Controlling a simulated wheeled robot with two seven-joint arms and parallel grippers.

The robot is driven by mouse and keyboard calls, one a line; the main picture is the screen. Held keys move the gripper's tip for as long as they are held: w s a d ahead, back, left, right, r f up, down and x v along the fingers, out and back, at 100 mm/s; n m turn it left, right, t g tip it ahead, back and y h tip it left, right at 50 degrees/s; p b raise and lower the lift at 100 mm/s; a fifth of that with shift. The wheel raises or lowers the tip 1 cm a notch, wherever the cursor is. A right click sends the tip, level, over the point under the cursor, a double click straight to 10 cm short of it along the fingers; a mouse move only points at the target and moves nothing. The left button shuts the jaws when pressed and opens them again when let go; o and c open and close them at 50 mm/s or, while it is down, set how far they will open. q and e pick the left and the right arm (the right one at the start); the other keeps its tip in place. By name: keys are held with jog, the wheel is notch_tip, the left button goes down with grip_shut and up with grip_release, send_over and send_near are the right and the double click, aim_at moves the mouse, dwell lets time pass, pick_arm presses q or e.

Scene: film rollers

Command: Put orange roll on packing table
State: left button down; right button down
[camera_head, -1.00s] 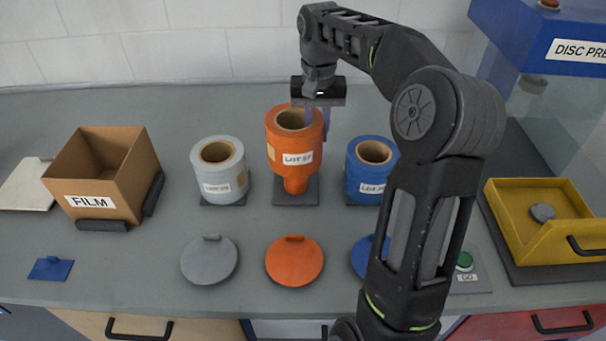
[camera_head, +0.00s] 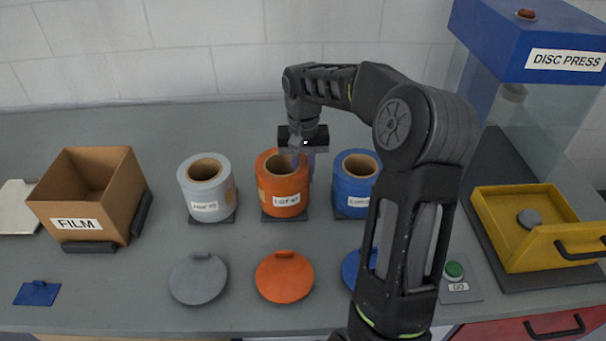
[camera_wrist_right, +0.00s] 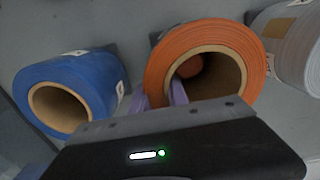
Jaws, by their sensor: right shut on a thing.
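The orange roll (camera_head: 283,205), labelled LOT 67 or similar, is upright at its dark base (camera_head: 285,216), between the grey roll and the blue roll. Its top is about level with theirs. My right gripper (camera_head: 305,163) is above its far right rim and is shut on the roll's wall. In the wrist view, one finger of the gripper (camera_wrist_right: 160,98) is inside the core of the orange roll (camera_wrist_right: 160,55) and one is outside. An orange peg top (camera_wrist_right: 190,66) shows inside that core. No surface is labelled as a packing table. My left gripper is out of view.
The grey roll (camera_head: 206,200) and blue roll (camera_head: 353,200) stand close on either side. Grey (camera_head: 198,280), orange (camera_head: 284,278) and blue discs lie in front, the blue partly behind my arm. A FILM box (camera_head: 75,222) is left; a yellow tray (camera_head: 520,262) and disc press (camera_head: 530,40) are right.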

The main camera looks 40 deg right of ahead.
jog(key=shift+f, duration=0.35)
jog(key=c, duration=1.7)
grip_release()
jog(key=shift+f, duration=0.25)
jog(key=shift+c, duration=0.2)
jog(key=o, duration=0.5)
jog(key=shift+c, duration=0.2)
jog(key=shift+r, duration=0.1)
jog(key=shift+r, duration=0.15)
notch_tip(320, 180, up, 8)
jog(key=shift+r+p, duration=1)
jog(key=shift+r, duration=1)
